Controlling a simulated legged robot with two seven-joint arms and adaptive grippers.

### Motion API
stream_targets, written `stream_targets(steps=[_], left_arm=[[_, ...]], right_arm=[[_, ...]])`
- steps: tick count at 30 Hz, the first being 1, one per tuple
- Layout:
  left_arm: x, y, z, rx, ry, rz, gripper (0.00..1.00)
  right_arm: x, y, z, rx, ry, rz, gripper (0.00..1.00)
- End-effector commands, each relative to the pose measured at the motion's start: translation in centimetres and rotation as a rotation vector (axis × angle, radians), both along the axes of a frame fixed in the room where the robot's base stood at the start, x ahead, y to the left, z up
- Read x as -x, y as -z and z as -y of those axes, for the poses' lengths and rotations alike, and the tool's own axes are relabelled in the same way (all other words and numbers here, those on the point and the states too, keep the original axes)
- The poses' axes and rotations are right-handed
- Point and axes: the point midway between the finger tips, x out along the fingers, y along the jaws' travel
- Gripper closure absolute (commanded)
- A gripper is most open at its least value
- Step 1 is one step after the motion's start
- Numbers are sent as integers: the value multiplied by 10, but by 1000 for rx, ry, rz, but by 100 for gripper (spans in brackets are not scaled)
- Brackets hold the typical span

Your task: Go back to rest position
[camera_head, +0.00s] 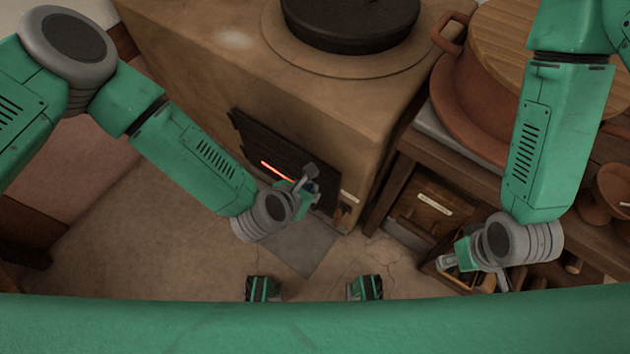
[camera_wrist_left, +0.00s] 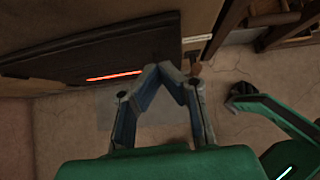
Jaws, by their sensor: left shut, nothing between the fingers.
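My left gripper (camera_head: 312,180) is in front of the stove's dark firebox door in the head view. In the left wrist view the fingers of my left gripper (camera_wrist_left: 169,68) meet at the tips, with nothing between them. The dark firebox door (camera_wrist_left: 80,58) has a glowing orange slot and lies just beyond the fingers; I cannot tell whether they touch it. My right gripper (camera_head: 450,262) is at the lower right of the head view, in front of the wooden shelf unit. Its fingers are small and partly hidden, so their opening is unclear.
The tan stove (camera_head: 210,75) fills the middle, with a black pan (camera_head: 350,22) on top. A wooden shelf unit (camera_head: 395,180) stands to the right, bearing a large terracotta pot (camera_head: 480,105) and a small terracotta bowl (camera_head: 612,185). Open floor (camera_head: 130,250) lies at the left.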

Motion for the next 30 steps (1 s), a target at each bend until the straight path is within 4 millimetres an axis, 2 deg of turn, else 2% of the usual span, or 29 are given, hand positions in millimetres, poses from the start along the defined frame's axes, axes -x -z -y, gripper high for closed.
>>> stream_targets(steps=[3, 9, 22, 26, 30], left_arm=[[13, -18, -10, 1, 1, -2, 100], [28, -36, -22, 3, 1, -1, 100], [35, -41, -26, -15, 26, 5, 100], [52, -42, -35, -141, 209, 42, 100], [86, -44, -65, -400, 613, 122, 100]], right_arm=[[0, -11, 0, 1, 1, -1, 60], [0, -19, 0, 1, 1, -1, 60], [1, -20, 0, 0, 1, -2, 60], [1, -26, 0, 0, 1, -2, 60], [0, -36, 0, 0, 1, -2, 60]])
